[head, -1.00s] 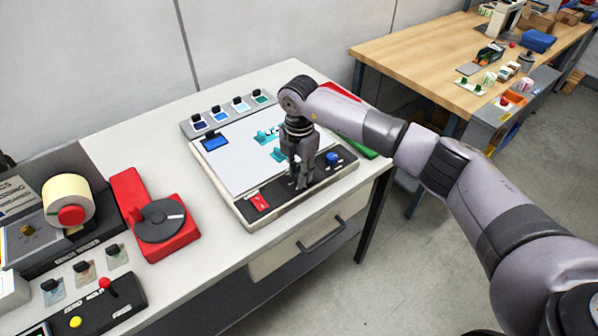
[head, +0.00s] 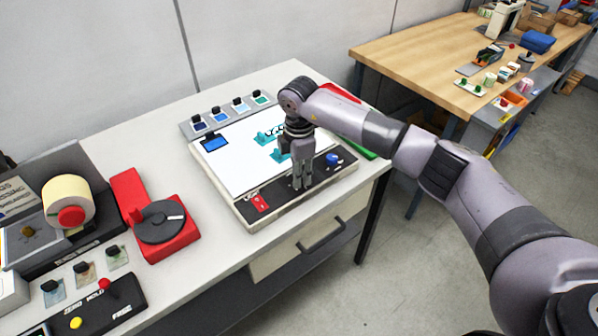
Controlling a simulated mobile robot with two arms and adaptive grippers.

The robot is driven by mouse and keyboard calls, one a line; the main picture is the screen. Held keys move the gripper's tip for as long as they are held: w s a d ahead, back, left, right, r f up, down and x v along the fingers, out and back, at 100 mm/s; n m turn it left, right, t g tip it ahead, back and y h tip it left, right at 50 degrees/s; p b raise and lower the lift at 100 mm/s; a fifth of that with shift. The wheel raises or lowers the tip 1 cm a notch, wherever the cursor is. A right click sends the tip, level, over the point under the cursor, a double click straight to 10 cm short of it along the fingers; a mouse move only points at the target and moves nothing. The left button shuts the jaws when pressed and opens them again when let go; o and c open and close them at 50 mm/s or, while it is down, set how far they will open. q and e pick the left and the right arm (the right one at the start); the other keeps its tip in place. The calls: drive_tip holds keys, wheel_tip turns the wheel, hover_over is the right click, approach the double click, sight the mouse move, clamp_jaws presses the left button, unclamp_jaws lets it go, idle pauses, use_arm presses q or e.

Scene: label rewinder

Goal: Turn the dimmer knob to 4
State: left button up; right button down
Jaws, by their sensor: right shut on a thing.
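The light panel (head: 235,170) lies on the white bench with a bright white surface. Along its dark front strip (head: 280,196) are a red switch (head: 260,202) on the left and a blue knob (head: 333,159) on the right. My right gripper (head: 302,187) points down at the strip between these two. It is shut on the dimmer knob, which its fingers hide. The knob's pointer and any number marks around it cannot be read. My left gripper is out of view.
Teal pieces (head: 281,154) stand on the panel behind my gripper. A row of samples with black clips (head: 220,114) lines its back. A red base with a dark disc (head: 160,222) and a label roll (head: 68,200) stand left. Bare bench lies between.

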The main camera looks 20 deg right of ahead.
drive_tip(key=c, duration=1.3)
unclamp_jaws()
drive_tip(key=shift+c, duration=0.2)
drive_tip(key=shift+r, duration=0.15)
wheel_tip(320, 180, up, 12)
drive_tip(key=shift+f, duration=0.2)
